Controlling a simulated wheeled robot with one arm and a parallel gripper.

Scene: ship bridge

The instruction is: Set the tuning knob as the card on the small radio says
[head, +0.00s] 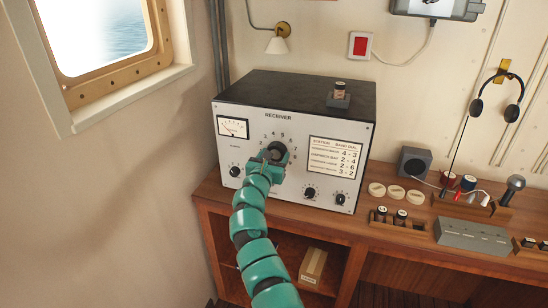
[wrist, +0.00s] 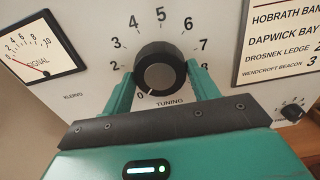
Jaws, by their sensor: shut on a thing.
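The receiver (head: 230,165) has a black top and a white front panel. Its black tuning knob (wrist: 160,72) sits in a ring of printed numbers; a white mark at its lower left points near 0. My gripper (head: 275,155) is at the knob, with its green fingers on either side and shut on it. In the wrist view my gripper (wrist: 160,88) hides some lower numbers. A station card (head: 337,160) is on the panel's right; it is cut off in the wrist view. A small dark grey box (head: 414,162), perhaps the small radio, stands right of the receiver; I see no readable card on it.
A signal meter (wrist: 33,42) is left of the knob. Several smaller knobs line the panel's lower part. A small block (head: 340,101) stands on the receiver. Discs, a microphone (head: 512,188) and a grey box (head: 472,236) are on the wooden desk at right.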

